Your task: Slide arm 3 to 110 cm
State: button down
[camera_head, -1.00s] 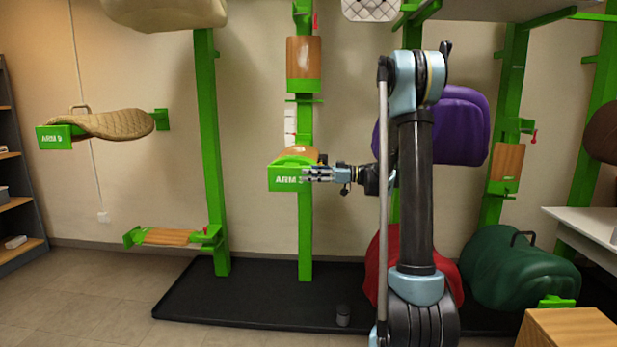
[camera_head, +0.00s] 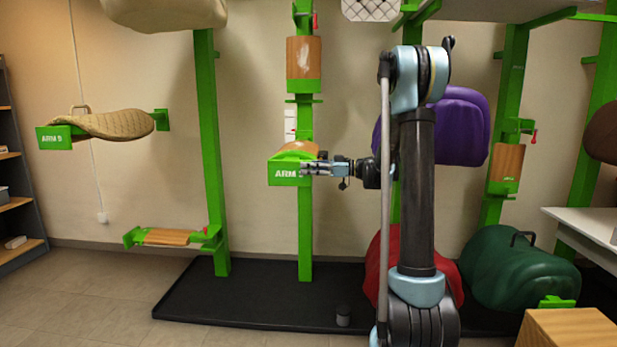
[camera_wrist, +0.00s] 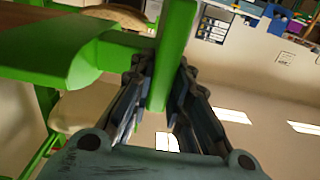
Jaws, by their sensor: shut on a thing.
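Arm 3 (camera_head: 283,174) is a green bracket with a wooden top on the middle green post (camera_head: 305,235), at about mid-height. Its label is partly covered by my gripper (camera_head: 308,168). In the wrist view my gripper (camera_wrist: 162,72) has its dark fingers on both sides of a green upright part of arm 3 (camera_wrist: 178,35), shut on it. A white scale strip (camera_head: 290,121) shows on the post just above arm 3. Its figures are too small to read.
Another wooden-topped arm (camera_head: 303,62) sits higher on the same post. At left, Arm 9 (camera_head: 55,138) bears a tan pad. A purple saddle (camera_head: 462,125) hangs behind my arm.

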notch_tip(320, 180, up, 8)
jog(key=shift+w+f, duration=0.1)
jog(key=c, duration=1.5)
grip_release()
jog(key=d, duration=1.2)
jog(key=shift+s+f, duration=0.1)
jog(key=shift+s, duration=0.1)
